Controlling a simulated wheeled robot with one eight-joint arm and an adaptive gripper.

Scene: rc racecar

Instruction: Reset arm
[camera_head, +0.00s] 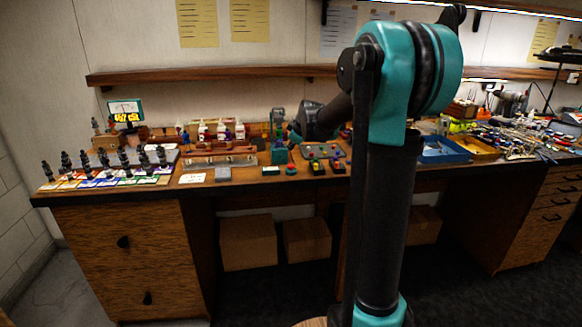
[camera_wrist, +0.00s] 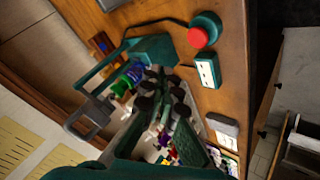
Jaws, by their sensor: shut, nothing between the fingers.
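My arm (camera_head: 386,190) rises in the right half of the head view and bends at a teal elbow near the top. Its dark forearm slopes down and left toward the workbench. My gripper (camera_wrist: 162,82) shows in the middle of the wrist view, with its fingers together and nothing held. It points toward the bench, in line with a teal bench device (camera_wrist: 148,50); the gap between them is hard to judge. In the head view my gripper is small and hard to pick out against the teal device (camera_head: 279,155).
The workbench (camera_head: 240,180) carries small bottles (camera_head: 220,130), a row of dark upright tools (camera_head: 104,161), a blue tray (camera_head: 443,150) and scattered tools at right. A red button (camera_wrist: 198,37) stands beside the device. A shelf (camera_head: 215,76) runs above. Cardboard boxes (camera_head: 248,242) stand underneath.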

